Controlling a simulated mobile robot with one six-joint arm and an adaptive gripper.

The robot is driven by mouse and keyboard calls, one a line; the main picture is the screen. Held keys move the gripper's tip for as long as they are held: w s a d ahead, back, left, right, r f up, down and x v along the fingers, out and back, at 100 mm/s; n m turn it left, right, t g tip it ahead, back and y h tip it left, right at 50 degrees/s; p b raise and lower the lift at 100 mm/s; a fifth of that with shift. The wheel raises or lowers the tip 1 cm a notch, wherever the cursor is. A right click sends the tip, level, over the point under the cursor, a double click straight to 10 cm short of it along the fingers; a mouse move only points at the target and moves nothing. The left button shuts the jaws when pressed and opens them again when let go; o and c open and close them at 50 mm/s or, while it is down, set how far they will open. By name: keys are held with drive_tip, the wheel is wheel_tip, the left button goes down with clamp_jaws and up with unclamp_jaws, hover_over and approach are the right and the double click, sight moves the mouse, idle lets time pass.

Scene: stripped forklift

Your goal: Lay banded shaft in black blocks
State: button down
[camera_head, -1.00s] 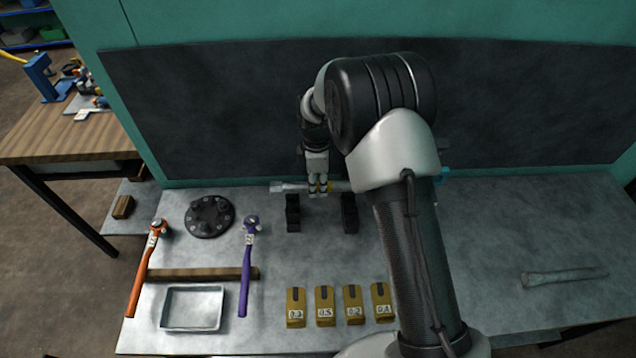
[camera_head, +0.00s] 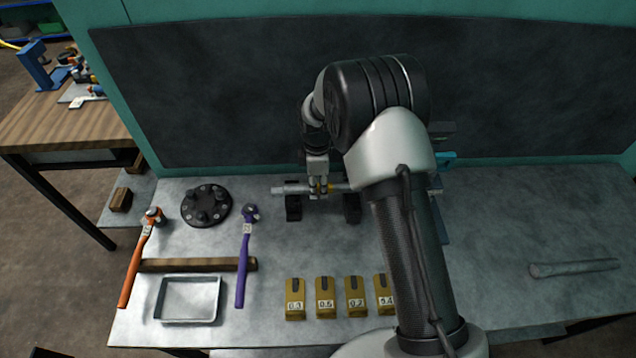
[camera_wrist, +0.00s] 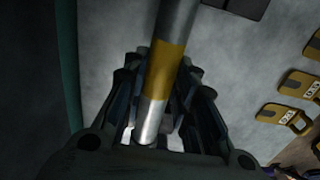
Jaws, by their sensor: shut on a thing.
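The banded shaft (camera_head: 291,189) is a silver-grey rod with a yellow band, held level and crosswise. My gripper (camera_head: 319,189) is shut on it around the yellow band. In the wrist view the shaft (camera_wrist: 176,22) runs between the fingers of my gripper (camera_wrist: 155,110), with the yellow band partly between them. Two black blocks stand below it, the left block (camera_head: 293,209) under the left part and the right block (camera_head: 352,210) under the right part. The shaft overlaps their tops in the head view. I cannot tell whether it touches them. My arm hides the shaft's right end.
A dark panel (camera_head: 220,90) stands behind.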

drive_tip(key=shift+f, duration=0.15)
idle(0.5)
drive_tip(key=c, duration=1.6)
unclamp_jaws()
drive_tip(key=o, duration=0.4)
drive_tip(key=shift+s+f, duration=0.15)
wheel_tip(320, 180, up, 12)
drive_tip(key=shift+a+r, duration=0.1)
drive_tip(key=shift+r, duration=0.05)
